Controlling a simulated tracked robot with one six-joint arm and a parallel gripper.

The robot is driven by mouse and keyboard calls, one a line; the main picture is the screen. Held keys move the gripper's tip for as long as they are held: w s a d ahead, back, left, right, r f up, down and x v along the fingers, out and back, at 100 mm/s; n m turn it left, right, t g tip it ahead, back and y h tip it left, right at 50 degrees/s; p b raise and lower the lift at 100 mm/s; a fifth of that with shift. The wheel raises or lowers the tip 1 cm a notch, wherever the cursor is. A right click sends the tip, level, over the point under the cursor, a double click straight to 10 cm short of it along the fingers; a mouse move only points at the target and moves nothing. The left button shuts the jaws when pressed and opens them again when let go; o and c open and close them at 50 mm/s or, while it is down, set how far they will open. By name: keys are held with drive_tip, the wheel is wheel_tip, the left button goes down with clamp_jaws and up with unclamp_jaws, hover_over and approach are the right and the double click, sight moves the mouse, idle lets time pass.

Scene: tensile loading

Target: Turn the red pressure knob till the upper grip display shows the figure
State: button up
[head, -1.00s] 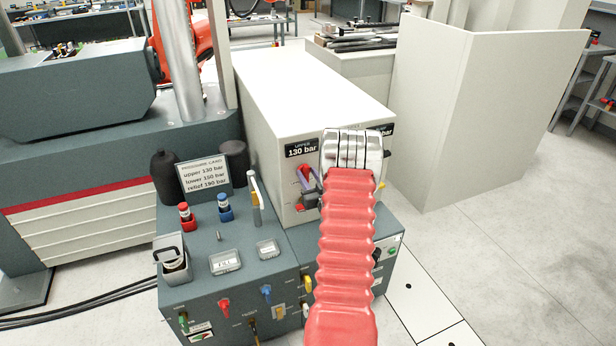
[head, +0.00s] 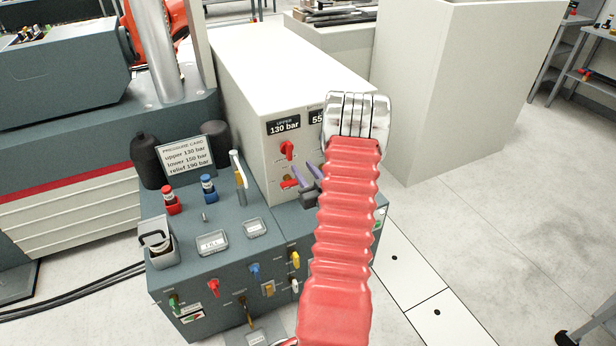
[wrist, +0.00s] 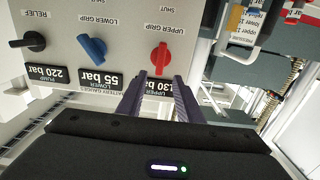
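The red pressure knob (head: 287,149) is on the front of the white cabinet, under the upper grip display (head: 284,126), which reads 130 bar. The pressure card (head: 186,156) reads upper 130 bar, lower 150 bar, relief 190 bar. My gripper (head: 305,167) has its two purple fingers spread, empty, below and right of the knob. In the upside-down wrist view, the red knob (wrist: 160,58) stands clear beyond the fingertips of my gripper (wrist: 159,78). The upper display (wrist: 158,86) shows between the fingers, its first digit partly covered.
The blue lower grip knob (wrist: 93,48) and black relief knob (wrist: 34,41) sit beside the red one; their displays read 55 bar (wrist: 99,80) and 220 bar (wrist: 46,75). A red handle (head: 288,184) sits below the knob. The console (head: 215,262) holds bottles and small trays.

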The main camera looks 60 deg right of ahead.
drive_tip(key=shift+v, duration=1.6)
drive_tip(key=shift+s, duration=0.1)
